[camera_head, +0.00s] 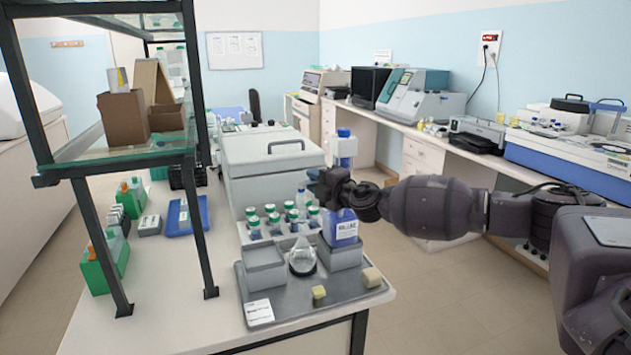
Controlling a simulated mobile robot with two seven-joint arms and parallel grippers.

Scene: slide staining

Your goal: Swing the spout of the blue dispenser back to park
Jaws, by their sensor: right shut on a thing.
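My right gripper (322,186) reaches in from the right, between bottle and pump top. It is shut at spout height, and the dark gripper hides the spout and most of the dispenser's neck. The exact angle of the spout cannot be told. My left gripper is not in view.
The grey tray (285,308) also holds a conical flask (302,258), grey blocks and small yellowish pieces. Several green-capped bottles (273,219) stand behind. A large white box (270,160) is farther back. A shelf frame (200,150) rises at left.

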